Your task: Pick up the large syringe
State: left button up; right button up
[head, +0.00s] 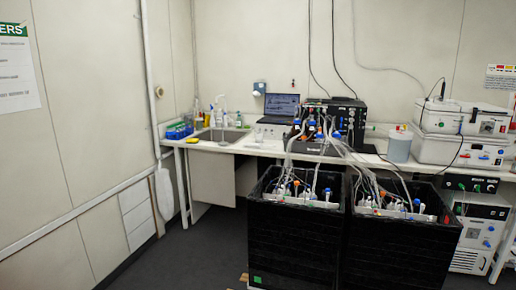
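I cannot make out a large syringe anywhere in the head view. Two black shaker bioreactor boxes, a left one (293,240) and a right one (400,248), stand on the floor at centre right. Their open tops hold several small vessels with blue, orange and white caps and many thin tubes, too small to tell apart. Neither of my grippers is in view.
A white bench (258,148) runs along the back wall with a sink (220,136), a laptop (282,104), a black device (347,118) and a whitish container (399,146). White instruments (462,150) are stacked at right. Dark floor (190,258) is clear at left.

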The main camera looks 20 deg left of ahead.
aim_at(250, 145)
jog(key=i+j+u, duration=0.6)
jog(key=i+u, duration=0.15)
jog(key=i+j+u, duration=0.25)
jog(key=i, duration=0.6)
jog(key=i+u, duration=0.25)
jog(key=i, duration=0.6)
